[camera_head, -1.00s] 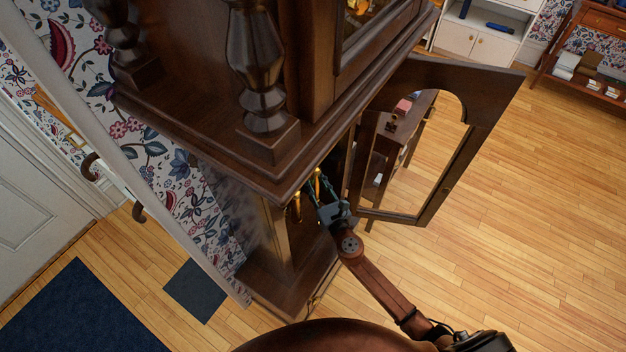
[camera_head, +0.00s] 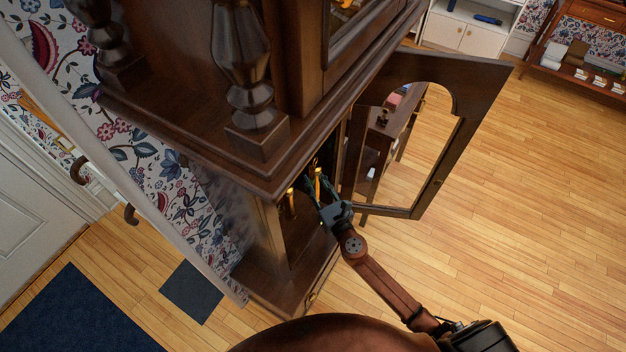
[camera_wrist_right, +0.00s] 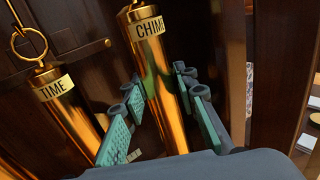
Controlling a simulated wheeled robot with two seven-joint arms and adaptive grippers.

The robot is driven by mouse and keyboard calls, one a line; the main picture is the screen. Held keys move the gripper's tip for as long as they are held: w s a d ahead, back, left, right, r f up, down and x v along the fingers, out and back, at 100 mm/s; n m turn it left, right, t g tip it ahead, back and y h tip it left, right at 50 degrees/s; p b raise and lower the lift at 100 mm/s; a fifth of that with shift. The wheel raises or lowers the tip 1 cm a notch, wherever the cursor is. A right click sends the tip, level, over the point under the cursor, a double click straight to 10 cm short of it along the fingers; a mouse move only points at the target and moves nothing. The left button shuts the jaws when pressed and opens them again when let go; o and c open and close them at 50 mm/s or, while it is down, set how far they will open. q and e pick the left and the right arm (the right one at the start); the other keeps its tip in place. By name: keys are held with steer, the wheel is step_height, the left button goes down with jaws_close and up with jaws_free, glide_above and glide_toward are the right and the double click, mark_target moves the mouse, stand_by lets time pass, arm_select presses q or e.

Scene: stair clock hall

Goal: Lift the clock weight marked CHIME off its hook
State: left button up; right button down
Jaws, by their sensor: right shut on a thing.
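The brass CHIME weight (camera_wrist_right: 158,75) stands nearly upright in the middle of the right wrist view, its label facing me. In the head view it is a small gold shape (camera_head: 318,185) inside the clock case. My right gripper (camera_wrist_right: 160,88) is shut on its body below the label, with green-padded fingers on either side. The gripper (camera_head: 320,192) reaches in through the case opening in the head view. The top of the CHIME weight is cut off, so its hook is hidden. My left gripper is not in view.
The brass TIME weight (camera_wrist_right: 70,112) hangs close on the left, with a ring on top; it also shows in the head view (camera_head: 291,204). The open glazed door (camera_head: 432,190) stands right of my arm. The clock's overhanging hood (camera_head: 190,135) is just above.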

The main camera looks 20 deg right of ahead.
steer(key=shift+s+d+r, duration=0.15)
steer(key=shift+r, duration=0.2)
